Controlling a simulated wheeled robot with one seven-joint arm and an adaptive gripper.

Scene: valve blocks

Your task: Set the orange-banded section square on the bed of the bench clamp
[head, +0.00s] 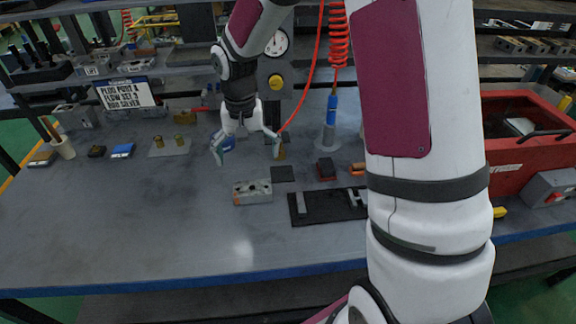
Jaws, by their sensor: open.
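A grey valve block (252,191) lies on the bench near the middle, with round features on top and a small orange patch at its left end. It appears to be the orange-banded section, but a full band cannot be made out. To its right, a low black fixture (325,208) with light grey jaw pieces looks like the bench clamp. Its bed shows bare between the jaws, and its right end is hidden behind my arm. My gripper (247,154) is open, pointing down, its fingers spread above and behind the grey block, apart from it.
A dark square pad (283,174), a red-and-black block (326,169) and a small orange piece (357,169) lie behind the clamp. A blue-tipped stand (329,122) and red coiled hose (339,40) rise behind. A red toolbox (525,160) stands right. The front-left bench is clear.

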